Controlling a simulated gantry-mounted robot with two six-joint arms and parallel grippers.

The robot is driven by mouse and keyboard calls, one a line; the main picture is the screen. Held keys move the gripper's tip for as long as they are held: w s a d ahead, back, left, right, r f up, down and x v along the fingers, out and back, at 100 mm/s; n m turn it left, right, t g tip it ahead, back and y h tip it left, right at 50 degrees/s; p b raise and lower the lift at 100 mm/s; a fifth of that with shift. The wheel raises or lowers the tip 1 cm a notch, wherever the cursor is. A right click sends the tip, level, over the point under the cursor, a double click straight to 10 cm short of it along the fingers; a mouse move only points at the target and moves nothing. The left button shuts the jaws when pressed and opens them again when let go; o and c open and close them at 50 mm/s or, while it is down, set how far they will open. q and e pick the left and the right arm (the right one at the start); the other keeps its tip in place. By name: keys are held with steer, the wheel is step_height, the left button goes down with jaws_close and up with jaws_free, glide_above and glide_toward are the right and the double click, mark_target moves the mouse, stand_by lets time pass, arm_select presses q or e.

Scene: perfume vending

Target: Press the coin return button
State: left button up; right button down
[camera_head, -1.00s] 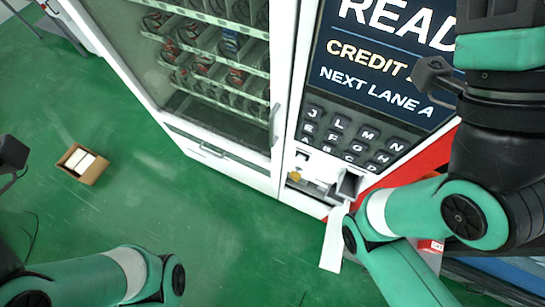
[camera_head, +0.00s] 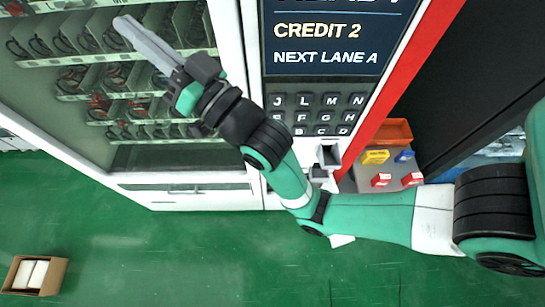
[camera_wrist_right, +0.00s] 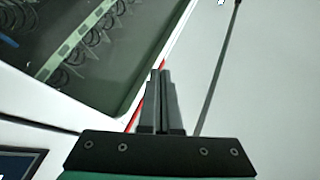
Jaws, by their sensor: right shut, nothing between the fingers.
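The vending machine's dark keypad (camera_head: 316,114) is below a screen (camera_head: 330,40) reading "CREDIT 2" and "NEXT LANE A". A small coin unit (camera_head: 329,156) shows below the keypad, partly behind my right arm. I cannot make out the coin return button; that area is mostly covered by the arm. My right gripper (camera_head: 122,22) is shut and empty in front of the glass, up and left of the keypad. Its closed fingers also show in the right wrist view (camera_wrist_right: 162,74), near a white frame. My left gripper is not in view.
Rows of coiled racks (camera_head: 110,75) are behind the glass. An orange bin (camera_head: 392,131) and small yellow, blue and red boxes are right of the machine. An open cardboard box (camera_head: 52,278) is on the green floor at lower left.

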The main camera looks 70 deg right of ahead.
steer(key=s+d+f+m+g+h+b, duration=0.15)
steer(key=d+f+g, duration=0.25)
steer(key=f, duration=1.3)
steer(key=s+d+f+g+h+b, duration=0.1)
steer(key=d+f+g+b, duration=0.2)
steer(key=f, duration=1.3)
steer(key=s+f+g+b, duration=0.1)
steer(key=s+f+g, duration=0.1)
steer(key=s+f, duration=0.3)
steer(key=s+d+f+g+b, duration=0.1)
steer(key=s+f, duration=0.4)
steer(key=f, duration=0.7)
steer(key=s+d+f+m+g+b, duration=0.1)
steer(key=s+f+g+b, duration=0.1)
steer(key=s+f, duration=0.4)
step_height(320, 180, down, 3)
steer(key=shift+d+g, duration=0.2)
steer(key=shift+g, duration=0.2)
steer(key=shift+w, duration=0.1)
